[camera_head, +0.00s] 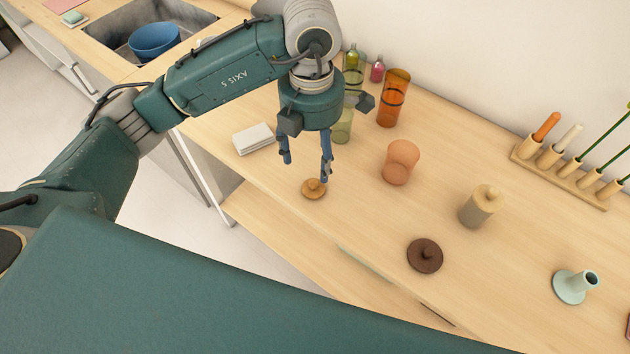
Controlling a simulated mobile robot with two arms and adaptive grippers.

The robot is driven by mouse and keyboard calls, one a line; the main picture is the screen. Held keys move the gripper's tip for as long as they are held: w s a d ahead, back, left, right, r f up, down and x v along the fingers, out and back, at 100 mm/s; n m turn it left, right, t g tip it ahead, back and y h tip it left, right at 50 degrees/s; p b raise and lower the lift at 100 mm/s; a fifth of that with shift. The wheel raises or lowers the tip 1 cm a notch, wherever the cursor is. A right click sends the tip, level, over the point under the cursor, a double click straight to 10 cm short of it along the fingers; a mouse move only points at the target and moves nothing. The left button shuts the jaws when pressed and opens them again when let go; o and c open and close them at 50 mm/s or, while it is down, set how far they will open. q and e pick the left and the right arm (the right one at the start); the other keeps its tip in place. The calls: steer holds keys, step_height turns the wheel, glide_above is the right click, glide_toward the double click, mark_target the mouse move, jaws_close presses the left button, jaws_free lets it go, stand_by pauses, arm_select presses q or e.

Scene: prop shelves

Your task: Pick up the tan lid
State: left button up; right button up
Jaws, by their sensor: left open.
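A small round tan lid (313,190) with a knob on top lies on the wooden counter (370,225), close to its front edge. My left gripper (306,169) points down just above the lid. Its two blue fingers are apart with nothing between them. The right fingertip appears close to the lid's knob; I cannot tell whether it touches. My right gripper is not in view.
Coloured glassware, including an orange glass (394,98), is behind. A white stack (253,139) lies left.

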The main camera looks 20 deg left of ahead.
arm_select(q)
glide_above(313, 182)
step_height(313, 182, down, 5)
steer(key=shift+a+r+p, duration=0.1)
steer(key=shift+r+p, duration=0.1)
steer(key=shift+p, duration=0.2)
step_height(313, 182, down, 5)
steer(key=shift+r+p, duration=0.1)
steer(key=shift+p, duration=1)
steer(key=shift+f, duration=0.3)
steer(key=c, duration=1.1)
